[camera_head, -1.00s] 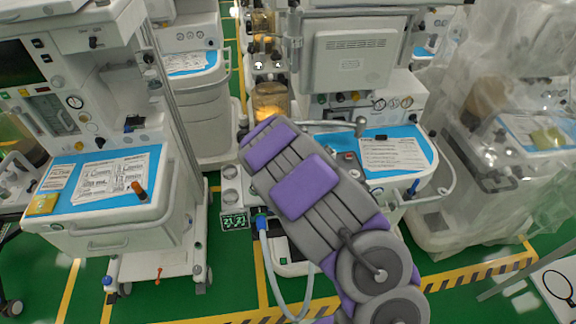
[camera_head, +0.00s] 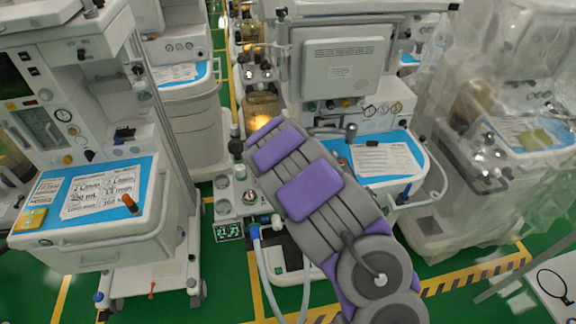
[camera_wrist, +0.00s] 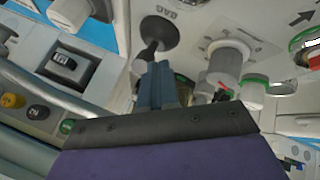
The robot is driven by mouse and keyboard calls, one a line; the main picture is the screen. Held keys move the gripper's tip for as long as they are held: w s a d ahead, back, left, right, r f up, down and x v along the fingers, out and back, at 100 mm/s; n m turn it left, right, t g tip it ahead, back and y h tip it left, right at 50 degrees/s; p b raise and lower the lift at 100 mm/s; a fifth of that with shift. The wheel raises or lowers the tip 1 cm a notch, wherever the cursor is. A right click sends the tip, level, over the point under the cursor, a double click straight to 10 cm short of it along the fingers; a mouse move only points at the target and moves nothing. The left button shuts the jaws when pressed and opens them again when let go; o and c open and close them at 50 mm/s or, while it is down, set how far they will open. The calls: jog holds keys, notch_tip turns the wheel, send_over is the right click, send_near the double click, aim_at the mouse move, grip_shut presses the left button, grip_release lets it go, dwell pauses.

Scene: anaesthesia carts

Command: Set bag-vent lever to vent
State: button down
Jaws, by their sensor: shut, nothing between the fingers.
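In the wrist view, my gripper (camera_wrist: 158,86) is shut and empty, its two blue-grey fingers together. In the head view, my purple and grey arm reaches to the middle cart and hides the gripper.
In the wrist view, a white knob (camera_wrist: 226,62) stands right of the fingers and a black rocker switch (camera_wrist: 70,64) left. In the head view, a blue-ended hose (camera_head: 256,235) hangs beside my arm. Carts stand left (camera_head: 105,240) and right (camera_head: 455,195), the right one plastic-wrapped.

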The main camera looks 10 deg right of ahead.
jog(key=shift+w+r+g, duration=0.25)
jog(key=shift+w+g, duration=0.2)
jog(key=shift+g, duration=0.05)
dwell(0.3)
jog(key=w+g+p, duration=0.1)
jog(key=w+r+g, duration=0.1)
jog(key=w+g, duration=0.1)
jog(key=w+g+p, duration=0.1)
jog(key=shift+w+r+n+g+p, duration=0.3)
jog(key=shift+w+r+p, duration=0.05)
dwell(0.7)
jog(key=shift+w+f+p, duration=0.1)
jog(key=shift+w+p, duration=0.65)
jog(key=shift+w, duration=0.3)
